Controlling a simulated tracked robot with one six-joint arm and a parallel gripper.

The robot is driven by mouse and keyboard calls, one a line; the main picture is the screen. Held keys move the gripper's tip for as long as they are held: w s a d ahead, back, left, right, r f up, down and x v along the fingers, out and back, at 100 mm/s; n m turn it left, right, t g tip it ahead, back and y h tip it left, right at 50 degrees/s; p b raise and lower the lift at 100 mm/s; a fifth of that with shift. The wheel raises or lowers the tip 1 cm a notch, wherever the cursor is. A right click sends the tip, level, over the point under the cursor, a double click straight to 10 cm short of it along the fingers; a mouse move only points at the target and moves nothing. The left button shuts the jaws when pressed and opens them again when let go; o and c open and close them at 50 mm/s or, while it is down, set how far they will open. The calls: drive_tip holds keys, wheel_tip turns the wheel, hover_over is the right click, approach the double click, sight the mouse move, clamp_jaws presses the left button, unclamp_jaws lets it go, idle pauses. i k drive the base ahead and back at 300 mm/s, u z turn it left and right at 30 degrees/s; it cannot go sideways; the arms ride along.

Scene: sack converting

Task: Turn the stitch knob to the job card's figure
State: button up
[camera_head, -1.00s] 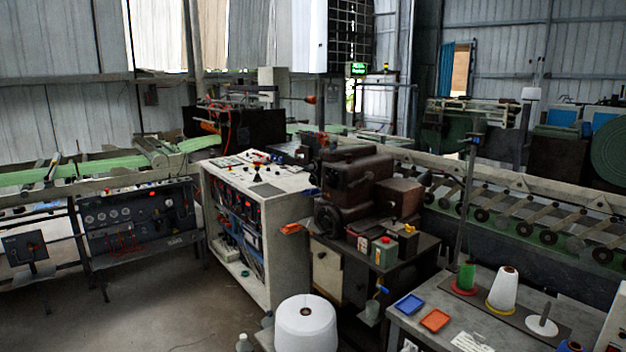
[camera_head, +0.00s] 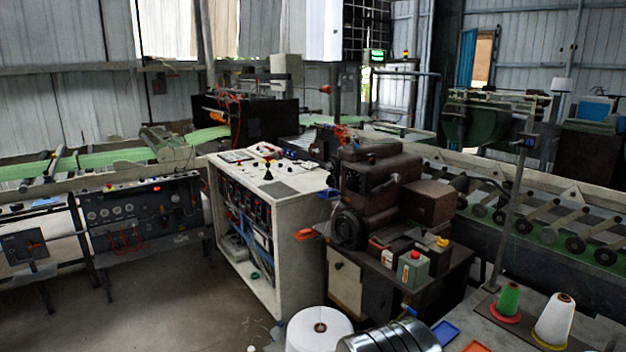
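I cannot pick out the stitch knob for certain. A brown machine (camera_head: 365,195) stands on a dark bench, with a dark round wheel (camera_head: 348,228) on its near left side. No job card figure is readable. My gripper is not in view. A shiny ribbed metal cylinder (camera_head: 390,338) shows at the bottom edge; I cannot tell whether it is part of my arm.
A white control cabinet (camera_head: 283,225) stands left of the machine. A large white thread cone (camera_head: 320,332) stands in front. A grey table at bottom right carries a green spool (camera_head: 508,300) and a white cone (camera_head: 554,322). Open floor (camera_head: 170,300) lies at the left.

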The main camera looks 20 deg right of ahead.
sight(351, 181)
drive_tip(key=u, duration=0.5)
drive_tip(key=i, duration=1.45)
drive_tip(key=u, duration=0.35)
